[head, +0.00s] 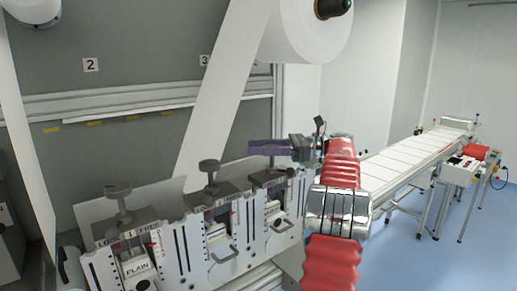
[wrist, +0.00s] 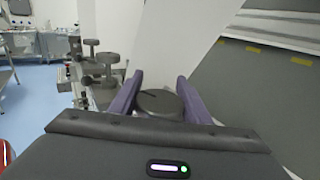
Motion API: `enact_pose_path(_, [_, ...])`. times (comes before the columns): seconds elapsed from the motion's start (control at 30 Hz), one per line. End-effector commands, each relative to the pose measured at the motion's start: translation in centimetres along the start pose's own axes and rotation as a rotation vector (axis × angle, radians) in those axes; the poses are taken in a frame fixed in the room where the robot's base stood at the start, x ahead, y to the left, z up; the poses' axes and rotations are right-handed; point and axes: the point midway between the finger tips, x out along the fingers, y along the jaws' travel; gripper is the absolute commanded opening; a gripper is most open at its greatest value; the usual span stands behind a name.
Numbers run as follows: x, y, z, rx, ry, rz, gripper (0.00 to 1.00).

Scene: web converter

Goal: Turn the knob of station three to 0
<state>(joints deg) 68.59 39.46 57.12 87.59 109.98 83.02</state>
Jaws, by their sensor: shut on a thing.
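The knob of station three is a round dark grey cap (wrist: 160,104), seen from above in the wrist view between my gripper's purple fingers (wrist: 160,98). The fingers are shut on its sides. In the head view my gripper (head: 281,147) is at the rightmost of the three stations (head: 277,205), and its purple fingers hide most of that knob. A small dark mark shows at the upper left of the cap. The scale and setting cannot be read.
The middle knob (head: 209,165) and left knob (head: 118,190) stand on the same row of stations. A white web (head: 217,100) runs down behind them from a large roll (head: 305,30). A conveyor (head: 420,160) stretches away on the right.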

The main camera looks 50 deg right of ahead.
Motion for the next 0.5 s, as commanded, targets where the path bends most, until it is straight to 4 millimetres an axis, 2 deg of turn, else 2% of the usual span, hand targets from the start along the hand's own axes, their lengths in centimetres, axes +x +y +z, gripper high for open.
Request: enact_pose_path(0.5, [0.16,0.13,0.11,-0.003,-0.001,0.064,0.21])
